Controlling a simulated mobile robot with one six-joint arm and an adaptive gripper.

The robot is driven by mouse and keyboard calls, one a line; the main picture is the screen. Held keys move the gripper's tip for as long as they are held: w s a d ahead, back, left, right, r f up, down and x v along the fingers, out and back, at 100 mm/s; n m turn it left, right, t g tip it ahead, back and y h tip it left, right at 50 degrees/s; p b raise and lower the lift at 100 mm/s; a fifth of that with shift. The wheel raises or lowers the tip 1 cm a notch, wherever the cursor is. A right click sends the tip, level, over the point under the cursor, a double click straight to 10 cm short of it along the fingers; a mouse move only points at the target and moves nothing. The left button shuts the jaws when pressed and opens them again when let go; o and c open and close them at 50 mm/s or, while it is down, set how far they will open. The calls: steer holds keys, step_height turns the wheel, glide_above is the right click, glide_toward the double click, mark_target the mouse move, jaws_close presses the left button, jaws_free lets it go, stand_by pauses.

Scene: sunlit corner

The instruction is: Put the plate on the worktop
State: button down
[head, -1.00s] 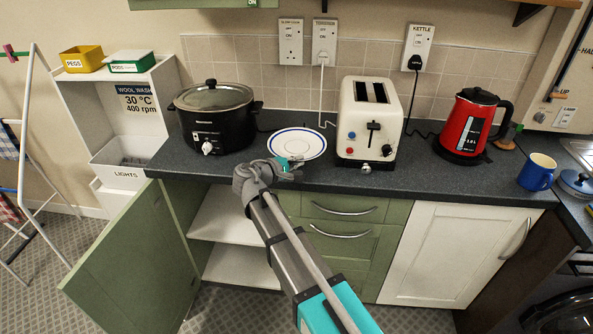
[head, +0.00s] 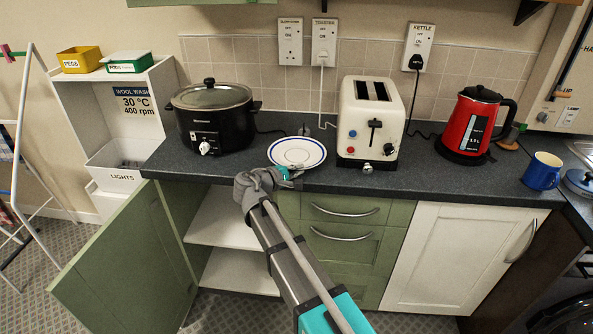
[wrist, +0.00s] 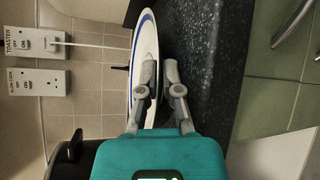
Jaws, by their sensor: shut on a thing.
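The plate (head: 297,152) is white with a blue ring near its rim. In the head view it is over the worktop (head: 440,183), between the slow cooker and the toaster, and looks about level. My gripper (head: 291,172) is shut on its near rim. In the wrist view, which is turned sideways, the plate (wrist: 146,50) shows nearly edge-on, with its rim between the fingers (wrist: 159,78). The worktop (wrist: 207,65) is close under it there. I cannot tell whether the plate touches it.
The black slow cooker (head: 215,125) stands left of the plate. The cream toaster (head: 368,125) stands close on its right, then the red kettle (head: 468,125) and a blue mug (head: 541,172). A green cupboard door (head: 120,255) hangs open below left.

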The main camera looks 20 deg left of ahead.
steer(key=shift+f, duration=0.15)
steer(key=c, duration=1.1)
jaws_free()
steer(key=shift+r, duration=0.2)
steer(key=shift+s+a+r, duration=0.1)
steer(key=shift+s+a, duration=0.1)
steer(key=shift+s, duration=0.4)
steer(key=p+v, duration=0.2)
steer(key=v, duration=0.8)
steer(key=shift+s+a+r, duration=0.1)
steer(key=shift+s+a, duration=0.1)
steer(key=shift+s, duration=0.1)
